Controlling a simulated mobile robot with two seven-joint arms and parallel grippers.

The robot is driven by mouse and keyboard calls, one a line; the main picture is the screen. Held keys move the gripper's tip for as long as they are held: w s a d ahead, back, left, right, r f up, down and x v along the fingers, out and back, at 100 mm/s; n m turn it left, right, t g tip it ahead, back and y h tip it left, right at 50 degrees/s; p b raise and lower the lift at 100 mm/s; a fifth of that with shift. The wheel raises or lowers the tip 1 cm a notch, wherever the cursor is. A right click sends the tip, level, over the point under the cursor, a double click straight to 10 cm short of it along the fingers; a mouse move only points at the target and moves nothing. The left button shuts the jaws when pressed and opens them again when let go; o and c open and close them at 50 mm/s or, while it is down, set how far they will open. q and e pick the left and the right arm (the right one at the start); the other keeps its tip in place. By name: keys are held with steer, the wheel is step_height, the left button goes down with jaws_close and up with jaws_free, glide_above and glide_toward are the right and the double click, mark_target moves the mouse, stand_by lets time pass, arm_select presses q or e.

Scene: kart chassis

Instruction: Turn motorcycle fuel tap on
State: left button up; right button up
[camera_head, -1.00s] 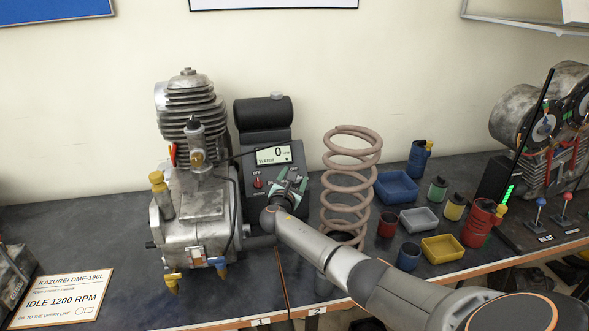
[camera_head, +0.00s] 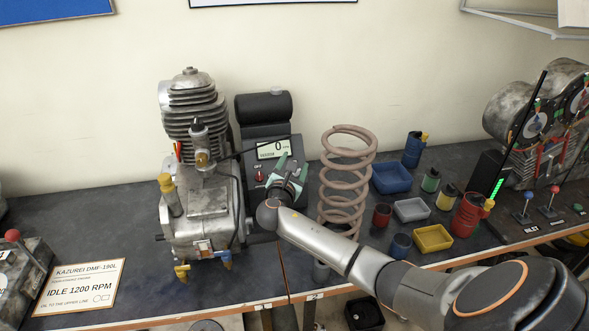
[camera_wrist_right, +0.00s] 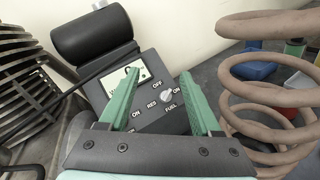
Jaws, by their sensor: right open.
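The control box (camera_head: 249,165) stands beside the engine and carries a display (camera_head: 273,149) and a red switch (camera_head: 259,177). In the right wrist view, the pale fuel tap knob (camera_wrist_right: 167,95) sits on the dark panel (camera_wrist_right: 150,118), among the labels OFF, ON, RES and FUEL. Its exact pointing direction is hard to tell. My right gripper (camera_head: 291,168) is open in front of the panel. In the wrist view its green fingers (camera_wrist_right: 158,80) stand on either side of the knob, apart from it. In the head view the gripper hides the knob. My left gripper is not in view.
The finned engine (camera_head: 196,110) stands left of the box. A tall coil spring (camera_head: 345,180) stands close on the right. Beyond it are small bins (camera_head: 390,178) and cans (camera_head: 468,214). An idle-speed sign (camera_head: 80,287) lies at the front left.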

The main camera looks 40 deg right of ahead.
steer(key=s+a+r, duration=0.2)
steer(key=s+a, duration=0.1)
steer(key=s, duration=0.1)
steer(key=shift+s+a+r, duration=0.3)
steer(key=shift+s+a, duration=0.05)
steer(key=shift+a, duration=0.05)
